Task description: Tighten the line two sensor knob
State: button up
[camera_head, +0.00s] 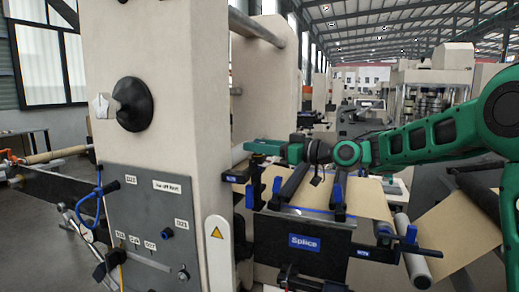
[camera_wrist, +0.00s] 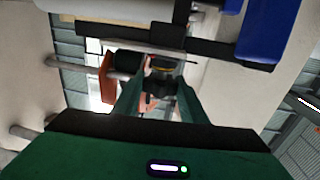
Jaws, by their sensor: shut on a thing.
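My gripper (camera_head: 252,148) reaches in from the right in the head view, above the paper web and beside the beige column. In the wrist view, the green fingers of my gripper (camera_wrist: 157,92) are shut on a small black knob (camera_wrist: 160,82). A thin yellowish ring shows just beyond the knob. I cannot read any label on it, and it is hidden in the head view. A large black knob with a pale lever (camera_head: 133,104) is on the column's front face, apart from my gripper.
A "Splice" panel (camera_head: 304,243) with blue-handled clamps (camera_head: 338,195) stands below my arm. Brown paper (camera_head: 370,200) runs over rollers at the right. A grey labelled panel (camera_head: 150,220) is on the column. In the wrist view, a black bar (camera_wrist: 170,40) lies close to the fingers.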

jog(key=shift+t, duration=0.3)
jog(key=shift+s+a+m+t+h, duration=0.1)
jog(key=shift+m+t+h, duration=1.3)
jog(key=shift+m+t, duration=0.3)
jog(key=shift+s+a+r+m+t+h, duration=0.1)
jog(key=shift+m+t+h, duration=0.75)
jog(key=shift+h, duration=0.2)
jog(key=shift+a+r+m+t+h, duration=0.1)
jog(key=shift+m+t+h, duration=0.7)
jog(key=shift+h, duration=0.25)
jog(key=shift+a+m+t+h, duration=0.1)
jog(key=shift+m+t+h, duration=0.45)
jog(key=shift+m+h, duration=0.65)
jog(key=shift+a+m+t+h, duration=0.1)
jog(key=shift+m+t+h, duration=0.55)
jog(key=shift+h, duration=0.95)
jog(key=shift+d+m+h, duration=0.1)
jog(key=shift+m+h, duration=1.3)
jog(key=shift+h, duration=0.8)
jog(key=shift+d+m+h, duration=0.1)
jog(key=shift+m+h, duration=0.2)
jog(key=shift+h, duration=0.2)
jog(key=o, duration=1.1)
jog(key=shift+c, duration=0.2)
jog(key=shift+f, duration=0.1)
